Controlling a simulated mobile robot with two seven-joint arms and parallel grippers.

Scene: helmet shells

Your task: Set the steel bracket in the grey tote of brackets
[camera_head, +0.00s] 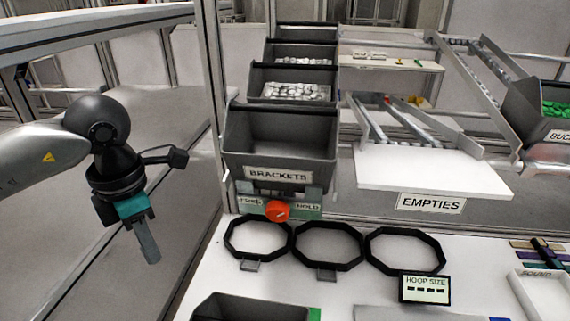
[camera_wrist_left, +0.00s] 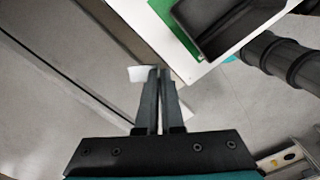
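My left gripper (camera_head: 147,243) hangs at the left, pointing down, clear of the white bench. In the left wrist view its fingers (camera_wrist_left: 159,75) are close together, with a small pale piece, apparently the steel bracket (camera_wrist_left: 141,73), at the tips and sticking out to the left. The bracket cannot be made out in the head view. The grey tote labelled BRACKETS (camera_head: 232,137) stands tilted at the back centre, right of the gripper, and its visible inside looks empty. My right gripper is in neither view.
Behind the tote, another tote (camera_head: 257,80) holds silvery parts. A red knob (camera_head: 278,211) sits below the label. Several black hoops (camera_head: 328,262) lie on the bench, with a dark bin (camera_head: 250,308) in front. An upright post (camera_head: 213,95) stands between gripper and tote.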

